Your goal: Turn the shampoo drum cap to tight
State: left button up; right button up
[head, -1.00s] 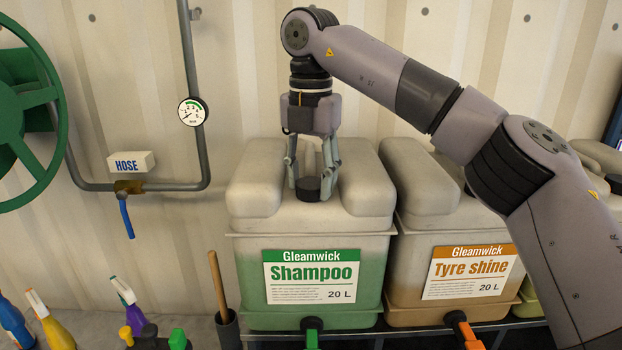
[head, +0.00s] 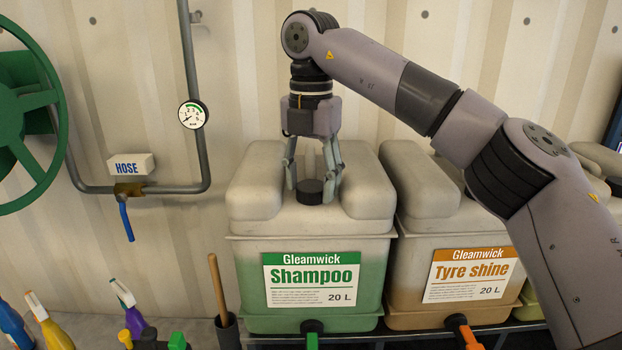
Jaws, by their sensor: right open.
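The shampoo drum (head: 258,185) stands in the middle of the head view, pale on top and green below, with a green-and-white Shampoo label. Its black round cap (head: 309,192) sits on top, in the dip between two raised shoulders. My right gripper (head: 312,183) points straight down over the cap from above. Its fingers are open and stand around the cap, low near the drum top. A small gap seems to show beside the cap; contact cannot be told. The far side of the cap is hidden. My left gripper is not in view.
The tyre shine drum (head: 420,195) stands close on the right, beneath my right arm. A grey pipe with a gauge (head: 193,114) and a blue-handled hose valve (head: 126,220) are on the wall at left. A green reel (head: 25,120) and several spray bottles (head: 50,325) are farther left.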

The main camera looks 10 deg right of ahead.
aim_at(311, 186)
jog(key=shift+r, duration=3.75)
